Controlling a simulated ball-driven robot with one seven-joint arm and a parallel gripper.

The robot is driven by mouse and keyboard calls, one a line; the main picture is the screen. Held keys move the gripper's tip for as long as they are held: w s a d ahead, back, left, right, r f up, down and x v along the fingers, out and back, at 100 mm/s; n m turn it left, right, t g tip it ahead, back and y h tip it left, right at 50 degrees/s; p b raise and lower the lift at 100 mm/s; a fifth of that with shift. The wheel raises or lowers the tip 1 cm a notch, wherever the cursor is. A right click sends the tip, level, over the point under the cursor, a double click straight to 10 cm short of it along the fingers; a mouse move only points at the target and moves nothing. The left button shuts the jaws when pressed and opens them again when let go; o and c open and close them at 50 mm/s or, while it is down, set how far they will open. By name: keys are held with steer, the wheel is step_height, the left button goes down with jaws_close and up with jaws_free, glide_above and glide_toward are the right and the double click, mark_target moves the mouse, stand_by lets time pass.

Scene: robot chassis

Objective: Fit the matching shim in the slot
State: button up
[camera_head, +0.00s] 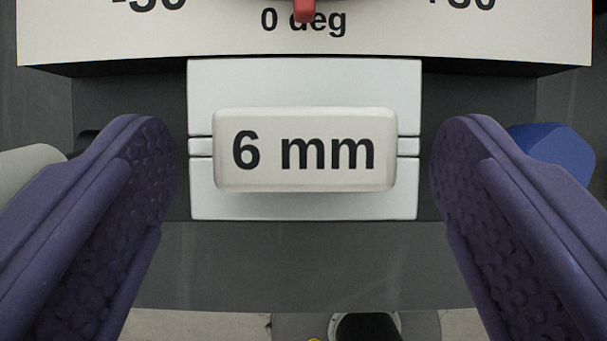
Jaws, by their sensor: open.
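A pale shim block labelled "6 mm" (305,150) sits over the middle of a light silver plate (303,80). A narrow slot (407,146) runs across the plate and shows at both sides of the block; the block hides its middle. I cannot tell how deep the block sits in the slot. My gripper (304,165) is open, with one purple finger to the left and one to the right of the block. Neither finger touches the block in this view.
A cream panel (150,40) with "0 deg" and a red pointer (304,10) lies at the top. A blue object (555,150) is partly behind the right finger, and a pale grey one (28,162) behind the left finger. Dark surface (300,265) lies below the plate.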

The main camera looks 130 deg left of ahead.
steer(key=p+v, duration=0.3)
steer(key=v, duration=0.3)
steer(key=shift+r, duration=0.35)
steer(key=shift+s+a, duration=0.1)
